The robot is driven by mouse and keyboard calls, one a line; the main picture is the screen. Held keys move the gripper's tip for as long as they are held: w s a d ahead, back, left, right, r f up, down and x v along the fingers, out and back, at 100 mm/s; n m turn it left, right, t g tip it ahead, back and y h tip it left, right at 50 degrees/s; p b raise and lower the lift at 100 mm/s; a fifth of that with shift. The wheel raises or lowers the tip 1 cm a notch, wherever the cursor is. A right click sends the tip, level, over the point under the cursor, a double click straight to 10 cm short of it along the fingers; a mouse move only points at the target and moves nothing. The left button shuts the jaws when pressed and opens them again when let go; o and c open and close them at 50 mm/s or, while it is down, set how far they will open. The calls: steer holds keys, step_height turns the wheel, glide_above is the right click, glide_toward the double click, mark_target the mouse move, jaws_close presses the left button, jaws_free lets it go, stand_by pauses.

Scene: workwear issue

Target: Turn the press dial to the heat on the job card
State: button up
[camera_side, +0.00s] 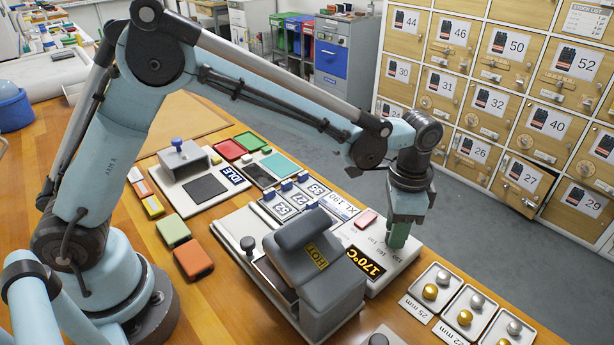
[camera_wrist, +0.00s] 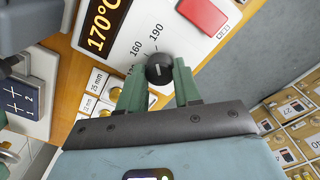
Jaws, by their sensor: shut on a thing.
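The press (camera_side: 320,265) is a grey machine marked HOT. Its white control panel (camera_side: 390,262) carries a display (camera_side: 366,262) reading 170°C. The dial (camera_wrist: 159,69) is a round black knob with a pale pointer mark; printed marks 160 and 190 show beside it in the wrist view. My gripper (camera_wrist: 158,72) is shut on the dial, one green finger on each side. In the side view my gripper (camera_side: 398,238) points down at the panel and hides the dial. A white card (camera_side: 338,204) reading XL 190 lies behind the press; it looks like the job card.
A red block (camera_side: 367,218) lies on the panel near my gripper. Trays of gold and silver studs (camera_side: 465,317) stand at the right front. Numbered tiles (camera_side: 296,200) lie behind the press. Numbered lockers (camera_side: 507,100) stand beyond the table.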

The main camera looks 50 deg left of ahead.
steer(key=o, duration=1)
steer(key=shift+o, duration=0.2)
step_height(320, 180, up, 12)
steer(key=shift+a+r, duration=0.1)
steer(key=s+a+f+n+t, duration=0.1)
steer(key=s+a+n+t, duration=0.2)
steer(key=s+a, duration=0.4)
steer(key=s+a+f+n+t, duration=0.1)
steer(key=s+a+n+t, duration=0.3)
steer(key=a, duration=0.7)
steer(key=s+n, duration=0.2)
steer(key=s, duration=0.1)
steer(key=shift+a+f, duration=0.3)
steer(key=shift+f, duration=0.1)
